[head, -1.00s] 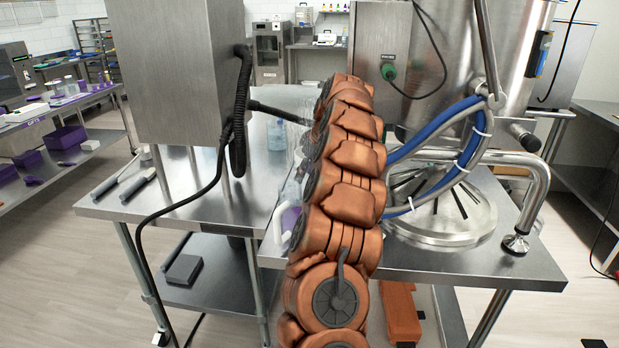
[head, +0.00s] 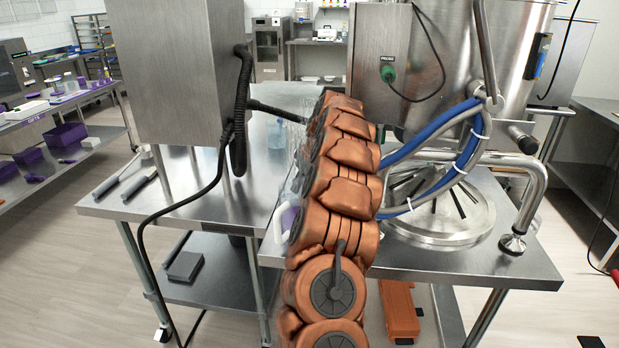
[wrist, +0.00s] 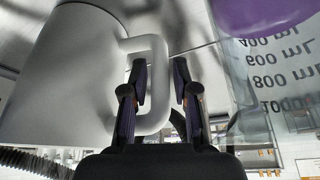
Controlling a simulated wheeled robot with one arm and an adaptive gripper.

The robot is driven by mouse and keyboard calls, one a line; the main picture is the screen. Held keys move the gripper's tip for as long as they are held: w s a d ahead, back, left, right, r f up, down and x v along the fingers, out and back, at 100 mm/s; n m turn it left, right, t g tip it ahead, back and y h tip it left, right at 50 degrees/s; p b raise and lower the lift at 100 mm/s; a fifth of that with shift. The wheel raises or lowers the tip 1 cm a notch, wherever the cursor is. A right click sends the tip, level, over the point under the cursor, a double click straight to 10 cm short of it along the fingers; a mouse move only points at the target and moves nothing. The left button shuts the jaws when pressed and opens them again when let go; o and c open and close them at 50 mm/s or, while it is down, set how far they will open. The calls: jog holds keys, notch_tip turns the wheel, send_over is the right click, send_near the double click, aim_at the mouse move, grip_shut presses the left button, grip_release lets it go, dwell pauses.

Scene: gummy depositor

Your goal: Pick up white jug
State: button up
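The white jug (wrist: 70,75) fills the left of the wrist view, with its looped handle (wrist: 157,85) pointing right. My gripper (wrist: 164,75) is at the handle. Its two dark fingers are apart, one over the handle's opening and one to its right, with the upright bar of the handle between them. A gap shows between bar and right finger; contact with the left finger is unclear. In the head view my arm hides my gripper and most of the jug's area; a small white piece shows beside the arm, too little to identify surely.
A clear measuring beaker (wrist: 275,75) with mL marks stands close right of my gripper in the wrist view, near a purple object (wrist: 270,12).

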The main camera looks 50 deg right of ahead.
grip_shut()
jog(key=shift+r, duration=0.1)
dwell(0.5)
notch_tip(320, 180, up, 9)
jog(key=shift+w+d+f+b, duration=0.1)
jog(key=shift+b, duration=0.7)
notch_tip(320, 180, up, 19)
jog(key=p, duration=1.3)
